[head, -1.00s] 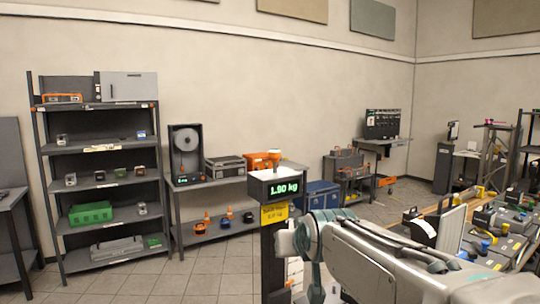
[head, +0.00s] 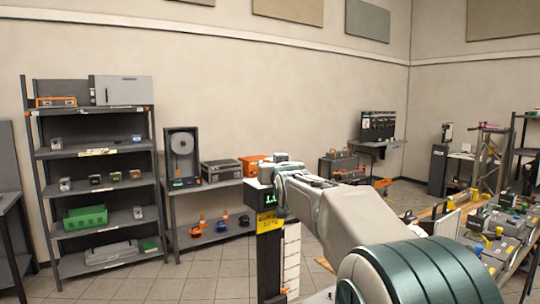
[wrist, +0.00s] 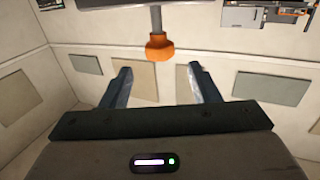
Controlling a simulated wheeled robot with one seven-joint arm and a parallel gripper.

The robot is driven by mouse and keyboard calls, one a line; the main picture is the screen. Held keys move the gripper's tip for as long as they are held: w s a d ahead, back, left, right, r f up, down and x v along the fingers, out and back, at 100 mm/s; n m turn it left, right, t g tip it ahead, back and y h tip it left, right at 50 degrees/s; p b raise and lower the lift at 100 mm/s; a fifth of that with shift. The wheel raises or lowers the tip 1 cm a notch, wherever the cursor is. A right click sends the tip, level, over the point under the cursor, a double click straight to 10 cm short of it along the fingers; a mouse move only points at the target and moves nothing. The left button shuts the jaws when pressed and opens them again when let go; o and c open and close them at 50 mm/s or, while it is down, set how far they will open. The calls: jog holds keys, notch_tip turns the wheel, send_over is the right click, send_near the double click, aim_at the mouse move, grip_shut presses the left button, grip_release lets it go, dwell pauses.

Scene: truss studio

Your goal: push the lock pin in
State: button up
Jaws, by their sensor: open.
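The lock pin appears to be the orange knob (wrist: 158,47) on a grey shaft in the wrist view. Its shaft meets a dark flat plate (wrist: 150,4) at the top edge. My gripper (wrist: 158,70) is open and empty, with one finger on each side of the knob's line; I cannot tell the depth between knob and fingertips. In the head view my gripper (head: 284,163) is over the scale stand's top.
A yellow label (head: 269,222) is on the stand's post. A tall shelf (head: 95,150) stands at left, a crowded workbench (head: 500,235) at right. Floor left of the stand is clear.

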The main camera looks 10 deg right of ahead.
aim_at(270, 159)
jog(key=w+p, duration=0.3)
jog(key=w, duration=0.3)
jog(key=shift+w, duration=0.4)
jog(key=shift+c, duration=0.4)
grip_shut()
notch_tip(270, 159, down, 4)
jog(key=b, duration=0.4)
jog(key=shift+r, duration=0.15)
jog(key=shift+o, duration=0.4)
grip_release()
